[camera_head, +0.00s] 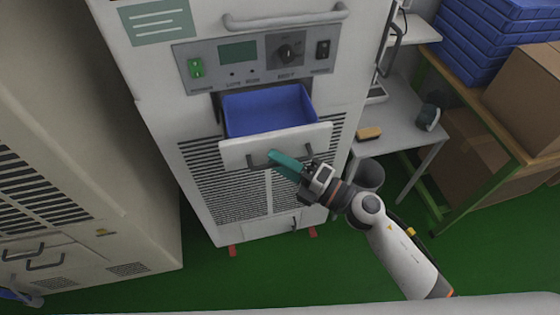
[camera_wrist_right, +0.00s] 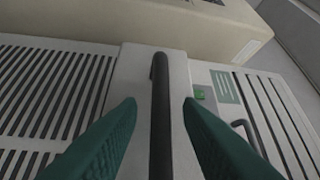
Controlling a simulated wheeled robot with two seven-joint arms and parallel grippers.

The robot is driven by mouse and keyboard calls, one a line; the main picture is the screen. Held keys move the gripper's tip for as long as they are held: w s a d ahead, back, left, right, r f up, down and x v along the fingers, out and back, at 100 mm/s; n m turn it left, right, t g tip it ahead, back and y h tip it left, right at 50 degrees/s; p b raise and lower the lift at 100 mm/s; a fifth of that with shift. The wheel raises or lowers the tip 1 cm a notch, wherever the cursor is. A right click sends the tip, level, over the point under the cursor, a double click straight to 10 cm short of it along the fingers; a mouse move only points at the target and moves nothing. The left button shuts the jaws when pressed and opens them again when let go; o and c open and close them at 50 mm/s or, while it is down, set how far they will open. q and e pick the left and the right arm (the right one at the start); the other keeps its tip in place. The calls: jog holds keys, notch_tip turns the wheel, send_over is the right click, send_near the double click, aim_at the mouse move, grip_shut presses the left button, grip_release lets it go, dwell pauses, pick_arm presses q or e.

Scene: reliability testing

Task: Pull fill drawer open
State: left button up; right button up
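The fill drawer (camera_head: 275,145) has a white front and a blue inside, and stands pulled out of the white machine in the head view. Its dark bar handle (camera_wrist_right: 161,115) runs upright through the middle of the right wrist view. My right gripper (camera_head: 273,157) is at the drawer front, with its teal fingers at the handle. In the right wrist view, the fingers of the gripper (camera_wrist_right: 160,103) lie on either side of the handle, with a visible gap on both sides. The gripper looks open around the handle. My left gripper is not in view.
A control panel (camera_head: 222,70) with a green switch and a dark knob is above the drawer. A grey table (camera_head: 392,128) and a grey bin (camera_head: 369,175) stand right of the machine. A beige cabinet (camera_head: 75,130) stands left. Green floor (camera_head: 330,270) is clear in front.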

jog(key=b+v, duration=0.4)
jog(key=v, duration=0.7)
jog(key=shift+s+d, duration=0.25)
jog(key=shift+d, duration=0.05)
jog(key=shift+f, duration=0.1)
